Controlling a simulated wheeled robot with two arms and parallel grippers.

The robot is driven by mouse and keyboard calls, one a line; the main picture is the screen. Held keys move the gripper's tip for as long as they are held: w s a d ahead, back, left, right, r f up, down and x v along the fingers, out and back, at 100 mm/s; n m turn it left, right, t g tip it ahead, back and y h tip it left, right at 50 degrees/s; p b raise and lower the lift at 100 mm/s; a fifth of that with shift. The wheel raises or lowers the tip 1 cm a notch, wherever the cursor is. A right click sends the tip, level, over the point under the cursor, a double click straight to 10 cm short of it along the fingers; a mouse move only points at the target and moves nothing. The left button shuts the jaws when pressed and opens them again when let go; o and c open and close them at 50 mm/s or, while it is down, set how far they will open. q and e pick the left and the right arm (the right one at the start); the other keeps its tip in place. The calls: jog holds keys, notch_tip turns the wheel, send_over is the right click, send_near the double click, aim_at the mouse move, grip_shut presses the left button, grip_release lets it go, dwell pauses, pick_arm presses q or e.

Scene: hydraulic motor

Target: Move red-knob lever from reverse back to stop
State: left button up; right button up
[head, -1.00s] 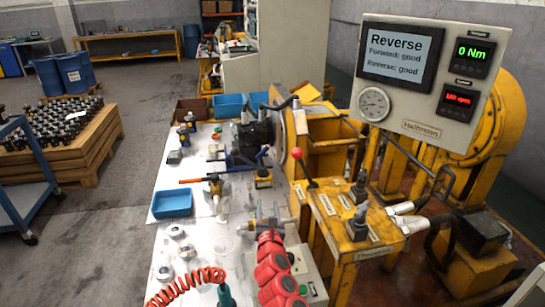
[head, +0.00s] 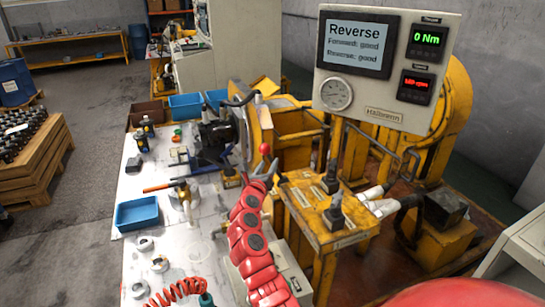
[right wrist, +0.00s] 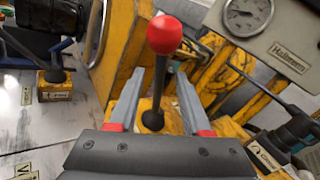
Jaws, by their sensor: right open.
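The red-knob lever (head: 264,149) stands on the yellow machine. In the right wrist view the red knob (right wrist: 164,34) sits on a dark rod rising from a yellow base. My right gripper (head: 262,172) reaches the lever from the front. In the right wrist view its grey fingers (right wrist: 159,78) are open, one on each side of the rod, below the knob. The rod appears clear of both fingers. The display (head: 357,45) reads "Reverse", with forward and reverse both "good". My left gripper is out of view.
The black motor (head: 217,135) is mounted left of the lever. Yellow frame parts and a pressure gauge (head: 336,94) are close on the right. Other black levers (head: 336,212) stand on the yellow box. The white table holds a blue tray (head: 137,213) and loose parts.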

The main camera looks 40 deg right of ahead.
jog(key=b+x, duration=0.1)
jog(key=x, duration=0.5)
jog(key=shift+w+d+b, duration=0.2)
jog(key=shift+b, duration=0.2)
grip_shut()
dwell(1.1)
